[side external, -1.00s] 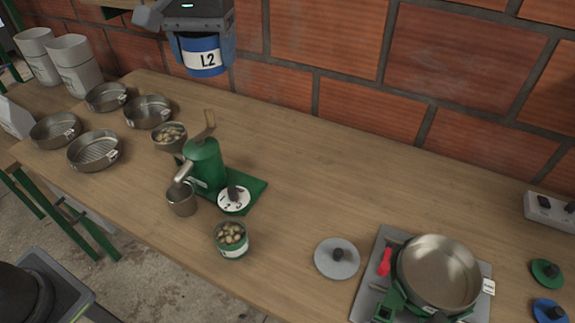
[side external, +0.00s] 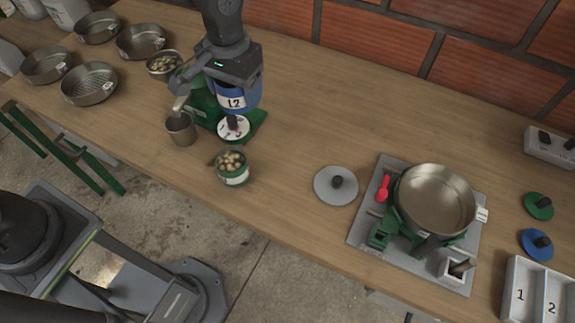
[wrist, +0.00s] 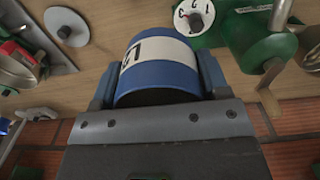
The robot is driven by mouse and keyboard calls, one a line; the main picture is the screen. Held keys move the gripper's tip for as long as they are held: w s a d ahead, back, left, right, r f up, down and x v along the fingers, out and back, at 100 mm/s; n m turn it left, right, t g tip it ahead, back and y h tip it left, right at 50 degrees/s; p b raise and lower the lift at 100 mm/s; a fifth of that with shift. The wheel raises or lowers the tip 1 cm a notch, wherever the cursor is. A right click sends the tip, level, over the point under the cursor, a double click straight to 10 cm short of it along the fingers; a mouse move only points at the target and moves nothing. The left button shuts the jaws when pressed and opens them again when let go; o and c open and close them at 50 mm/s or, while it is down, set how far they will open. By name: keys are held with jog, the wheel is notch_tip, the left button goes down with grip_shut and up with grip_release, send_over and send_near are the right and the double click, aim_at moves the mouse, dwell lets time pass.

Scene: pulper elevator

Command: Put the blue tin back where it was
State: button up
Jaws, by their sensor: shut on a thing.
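The blue tin (side external: 237,97) with a white "L2" label is held in my gripper (side external: 238,84). It hangs above the table, in front of the green pulper (side external: 203,108) and beside its white dial (side external: 233,127). In the wrist view the tin (wrist: 158,72) sits between both fingers of my gripper (wrist: 158,88), which are shut on its sides. Whether anything is inside the tin is hidden. A green tin (side external: 232,168) full of pale beans stands on the table in front of the pulper.
A metal cup (side external: 181,129) stands under the pulper spout. A grey lid (side external: 336,185) lies on the table (side external: 310,120), left of a scale with a large pan (side external: 437,198). Several metal bowls stand at the left. Green (side external: 539,206) and blue (side external: 536,244) lids lie at the right.

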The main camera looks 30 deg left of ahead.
notch_tip(320, 180, down, 7)
send_over(288, 180)
notch_tip(288, 180, down, 6)
jog(key=shift+f, duration=2.2)
jog(key=o, duration=1)
jog(key=shift+f, duration=0.15)
jog(key=shift+c, duration=0.2)
notch_tip(288, 180, up, 12)
jog(key=shift+s+r, duration=0.1)
jog(key=shift+r, duration=0.1)
